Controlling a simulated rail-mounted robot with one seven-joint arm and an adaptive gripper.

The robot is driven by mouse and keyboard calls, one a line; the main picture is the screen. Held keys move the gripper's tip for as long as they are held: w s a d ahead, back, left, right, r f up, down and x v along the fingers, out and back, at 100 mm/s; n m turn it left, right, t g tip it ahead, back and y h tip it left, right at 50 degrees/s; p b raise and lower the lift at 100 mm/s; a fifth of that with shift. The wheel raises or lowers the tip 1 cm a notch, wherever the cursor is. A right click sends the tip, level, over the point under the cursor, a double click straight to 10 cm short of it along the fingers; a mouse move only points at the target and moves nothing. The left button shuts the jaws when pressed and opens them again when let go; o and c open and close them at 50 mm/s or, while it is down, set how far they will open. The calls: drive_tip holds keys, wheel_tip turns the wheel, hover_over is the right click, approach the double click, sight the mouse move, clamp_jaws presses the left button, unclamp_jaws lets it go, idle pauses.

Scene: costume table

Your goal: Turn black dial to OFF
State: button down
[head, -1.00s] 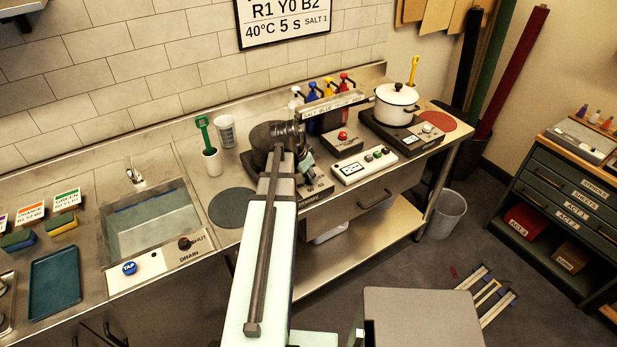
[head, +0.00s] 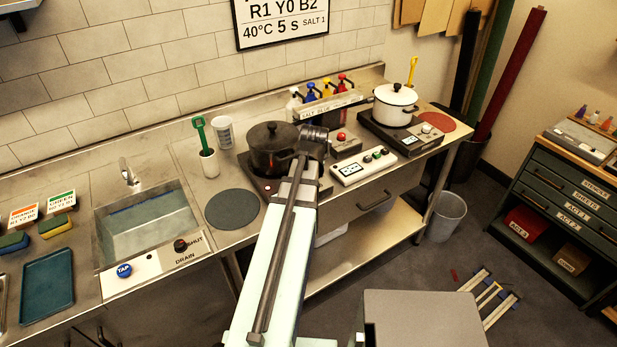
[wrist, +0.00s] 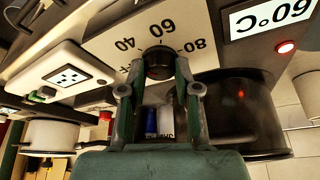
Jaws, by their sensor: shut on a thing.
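In the wrist view, the black dial (wrist: 158,58) sits on a light panel marked 40, 60 and 80. My gripper (wrist: 158,70) has its fingertips on both sides of the dial and is shut on it. A display (wrist: 270,18) beside it reads 60°C, and a red light (wrist: 285,47) is lit. In the head view, my gripper (head: 312,150) is at the front right of the black pot (head: 268,148), and my arm hides the dial. The pot stands on a dark hotplate (head: 253,178).
A white box with buttons (head: 362,167) and a red-button box (head: 343,143) stand to the right. Further right is a white pot (head: 395,100) on a second hotplate (head: 375,125). A grey round mat (head: 231,208) lies left of the black pot.

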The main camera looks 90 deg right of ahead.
drive_tip(key=n+t, duration=0.1)
drive_tip(key=n, duration=0.1)
drive_tip(key=n+t+y+b, duration=0.1)
drive_tip(key=n, duration=0.2)
drive_tip(key=shift+s+d+f+n, duration=0.1)
drive_tip(key=shift+s+d+n, duration=0.1)
drive_tip(key=shift+n, duration=0.1)
drive_tip(key=shift+n+t+y+b, duration=0.5)
drive_tip(key=shift+n+y+b, duration=0.15)
drive_tip(key=shift+n, duration=1.15)
drive_tip(key=shift+a, duration=0.1)
drive_tip(key=c, duration=0.8)
unclamp_jaws()
drive_tip(key=v, duration=1.2)
